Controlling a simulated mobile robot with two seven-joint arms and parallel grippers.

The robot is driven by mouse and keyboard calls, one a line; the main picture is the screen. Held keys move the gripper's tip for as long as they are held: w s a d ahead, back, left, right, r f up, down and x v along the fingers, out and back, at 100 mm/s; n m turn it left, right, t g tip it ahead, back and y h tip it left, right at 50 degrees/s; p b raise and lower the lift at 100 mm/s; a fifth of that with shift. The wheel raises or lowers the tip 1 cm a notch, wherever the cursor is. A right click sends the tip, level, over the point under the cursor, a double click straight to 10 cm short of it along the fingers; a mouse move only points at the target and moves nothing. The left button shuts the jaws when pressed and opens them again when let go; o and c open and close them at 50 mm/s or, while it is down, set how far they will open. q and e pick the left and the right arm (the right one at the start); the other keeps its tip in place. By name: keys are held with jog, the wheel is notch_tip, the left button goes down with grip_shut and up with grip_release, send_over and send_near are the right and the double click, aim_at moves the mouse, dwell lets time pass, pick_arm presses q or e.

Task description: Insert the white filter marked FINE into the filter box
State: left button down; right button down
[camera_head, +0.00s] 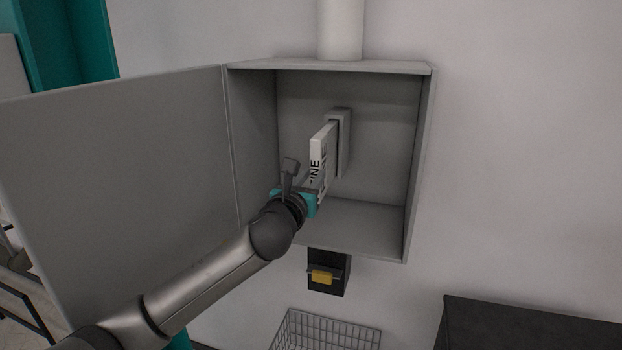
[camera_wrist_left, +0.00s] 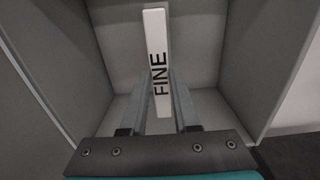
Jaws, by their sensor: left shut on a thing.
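The white filter (camera_head: 322,158) marked FINE is upright inside the open filter box (camera_head: 255,140). Its far edge is at the grey slot frame (camera_head: 343,145) on the back wall; how deep it sits in the slot I cannot tell. My left gripper (camera_head: 306,190) reaches into the box and is shut on the lower near part of the filter. In the left wrist view the filter (camera_wrist_left: 156,50) stands between the two fingers (camera_wrist_left: 160,105), with its FINE edge facing the camera. My right gripper is not in view.
The box door (camera_head: 120,180) is swung open to the left, close to my left arm. A white pipe (camera_head: 340,30) enters the box top. Below are a black unit with a yellow handle (camera_head: 322,277) and a wire basket (camera_head: 325,330). A dark cabinet (camera_head: 530,325) stands lower right.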

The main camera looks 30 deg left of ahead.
aim_at(322, 164)
pick_arm(q)
jog(key=shift+x, duration=3.75)
jog(key=c, duration=0.6)
grip_release()
jog(key=shift+s, duration=0.1)
jog(key=shift+v, duration=2.5)
